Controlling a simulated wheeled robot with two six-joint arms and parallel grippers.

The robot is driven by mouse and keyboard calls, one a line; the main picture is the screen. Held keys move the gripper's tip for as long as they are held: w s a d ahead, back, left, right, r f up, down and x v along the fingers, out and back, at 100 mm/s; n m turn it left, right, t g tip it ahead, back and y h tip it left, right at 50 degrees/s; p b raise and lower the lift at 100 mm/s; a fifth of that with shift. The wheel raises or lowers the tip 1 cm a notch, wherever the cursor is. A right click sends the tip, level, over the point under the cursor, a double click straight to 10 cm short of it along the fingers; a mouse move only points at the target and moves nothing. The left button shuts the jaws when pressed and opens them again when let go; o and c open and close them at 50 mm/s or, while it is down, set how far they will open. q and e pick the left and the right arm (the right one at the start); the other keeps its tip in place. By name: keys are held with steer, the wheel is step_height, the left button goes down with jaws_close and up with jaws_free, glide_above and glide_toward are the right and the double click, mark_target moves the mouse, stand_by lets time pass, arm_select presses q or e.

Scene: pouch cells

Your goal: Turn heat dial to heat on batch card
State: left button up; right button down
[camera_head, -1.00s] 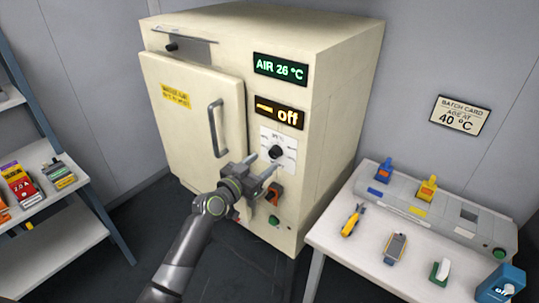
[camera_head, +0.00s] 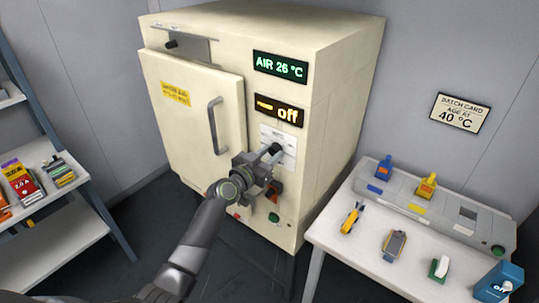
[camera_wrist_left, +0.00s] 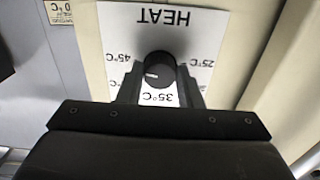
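The batch card (camera_head: 460,115) on the wall reads "AGE AT 40 °C". The black round heat dial (camera_wrist_left: 160,70) sits on a white plate (camera_wrist_left: 205,22) marked HEAT, 25, 35 and 45 °C, upside down in the left wrist view. My left gripper (camera_wrist_left: 159,75) is open, with one finger on each side of the dial and narrow gaps. The setting display (camera_head: 279,112) reads "off". My right gripper is not in view.
The cream oven (camera_head: 330,120) shows air at 26 °C; its door (camera_head: 190,120) has a vertical handle. Below the dial are a red-orange switch and a green button (camera_head: 273,217). A white table (camera_head: 335,235) with tools stands right, a shelf (camera_head: 65,245) left.

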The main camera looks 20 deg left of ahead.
arm_select(q)
steer(key=shift+c, duration=1)
steer(key=shift+n, duration=0.3)
steer(key=n, duration=0.3)
steer(key=shift+n+b, duration=0.3)
steer(key=shift+b, duration=0.05)
steer(key=n, duration=0.5)
steer(key=shift+n, duration=0.4)
steer(key=o, duration=1)
steer(key=shift+c, duration=0.2)
steer(key=shift+s, duration=0.1)
